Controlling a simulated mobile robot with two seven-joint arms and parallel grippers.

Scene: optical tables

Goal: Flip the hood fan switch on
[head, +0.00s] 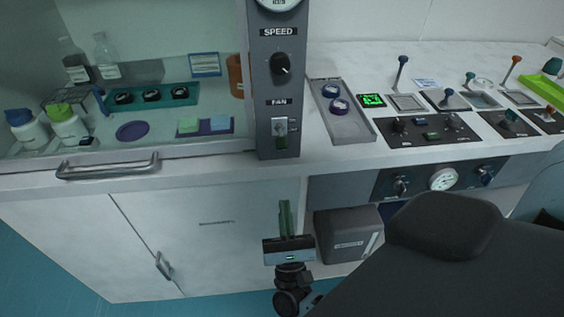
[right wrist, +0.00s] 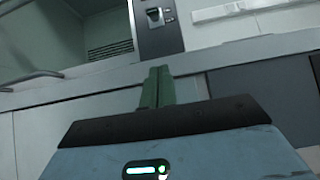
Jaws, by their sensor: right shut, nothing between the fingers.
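The hood fan switch (head: 279,128) sits below the FAN label on a grey upright panel (head: 279,90) at the hood's right edge, under the SPEED knob (head: 280,63). A green part shows at the switch's lower end. In the right wrist view the switch (right wrist: 154,14) is on the dark panel at the top. My right gripper (head: 286,206) is shut and empty, its green fingers pointing up, below the switch and apart from it, in front of the cabinet. The fingers show in the right wrist view (right wrist: 157,86). My left gripper is not in view.
The hood's sash handle (head: 108,166) sticks out at the left. Bottles and dishes stand inside the hood. A grey tray (head: 342,110) and control panels with levers cover the right counter. A dark grey box (head: 347,235) is below the counter, right of my gripper.

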